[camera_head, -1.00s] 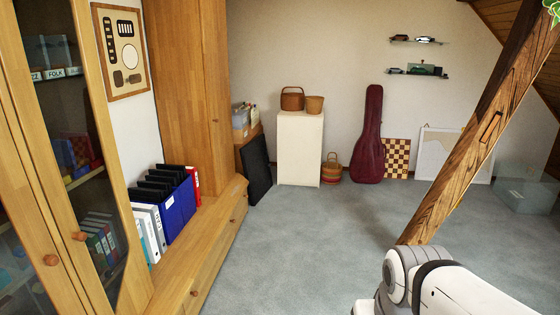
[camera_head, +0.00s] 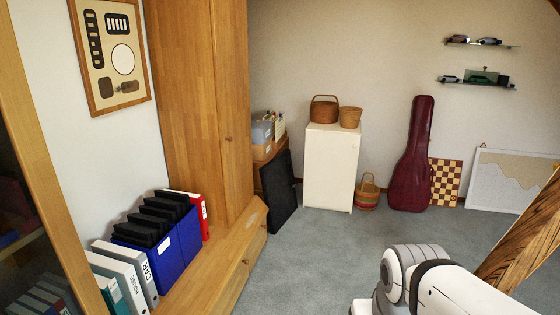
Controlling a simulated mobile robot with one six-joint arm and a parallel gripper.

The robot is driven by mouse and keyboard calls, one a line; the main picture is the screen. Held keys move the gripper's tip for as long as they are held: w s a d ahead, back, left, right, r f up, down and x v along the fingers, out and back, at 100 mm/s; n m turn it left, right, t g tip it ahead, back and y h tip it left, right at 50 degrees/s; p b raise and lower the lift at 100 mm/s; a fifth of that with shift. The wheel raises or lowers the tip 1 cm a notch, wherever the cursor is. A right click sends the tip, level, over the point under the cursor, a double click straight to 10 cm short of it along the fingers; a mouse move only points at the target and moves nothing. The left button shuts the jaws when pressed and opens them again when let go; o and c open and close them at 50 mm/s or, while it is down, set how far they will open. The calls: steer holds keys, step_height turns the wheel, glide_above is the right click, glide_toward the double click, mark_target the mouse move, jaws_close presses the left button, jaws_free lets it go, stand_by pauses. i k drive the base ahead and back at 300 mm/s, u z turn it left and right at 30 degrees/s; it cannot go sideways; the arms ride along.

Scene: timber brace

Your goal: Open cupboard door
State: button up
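A tall wooden cupboard (camera_head: 195,100) stands left of the middle. Its door is shut, with a small round knob (camera_head: 228,139) on the front. At the far left is the wooden frame of a glass-fronted cupboard door (camera_head: 28,130), cut off by the picture's edge; binders show behind its dark glass. A low white cabinet (camera_head: 331,165) stands against the back wall, its front closed. Part of my white arm shows at the bottom right. My gripper is not in view.
A wooden ledge (camera_head: 190,290) with binders and a blue box (camera_head: 165,240) runs along the left. A slanted timber brace (camera_head: 530,235) stands at the right, close to my arm. A red instrument case (camera_head: 412,160) leans at the back. Grey carpet (camera_head: 320,250) in the middle is clear.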

mark_target(229, 27)
steer(key=u, duration=0.2)
steer(key=i, duration=3.65)
steer(key=u, duration=0.1)
